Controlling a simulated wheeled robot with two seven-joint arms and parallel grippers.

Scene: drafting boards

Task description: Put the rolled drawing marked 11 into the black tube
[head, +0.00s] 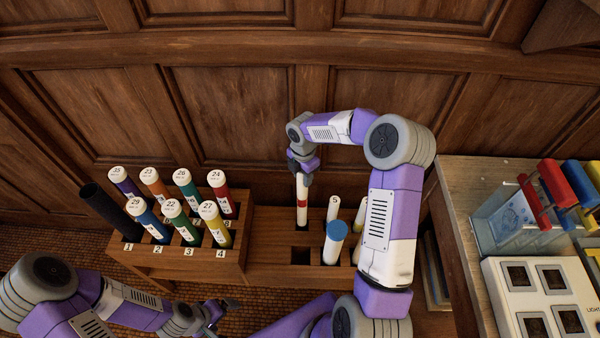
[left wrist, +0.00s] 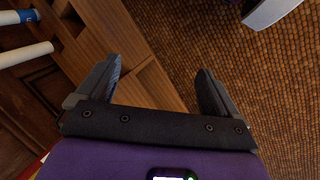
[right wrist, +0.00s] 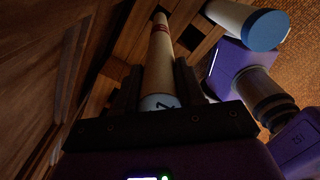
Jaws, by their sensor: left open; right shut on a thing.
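My right gripper (head: 302,174) is shut on the upper end of a white rolled drawing with a red band (head: 302,196). The roll is upright at the back of the middle rack; I cannot tell whether its lower end is still in a slot. In the right wrist view the roll (right wrist: 160,60) runs between the fingers, its end mark partly hidden, so I cannot confirm 11. The black tube (head: 108,212) leans at the left end of the left rack, its mouth up. My left gripper (head: 217,314) is open and empty, low in front of the left rack.
The left rack (head: 190,262) holds several coloured, numbered rolls. A side table (head: 460,190) with a glass box and switch panel stands right.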

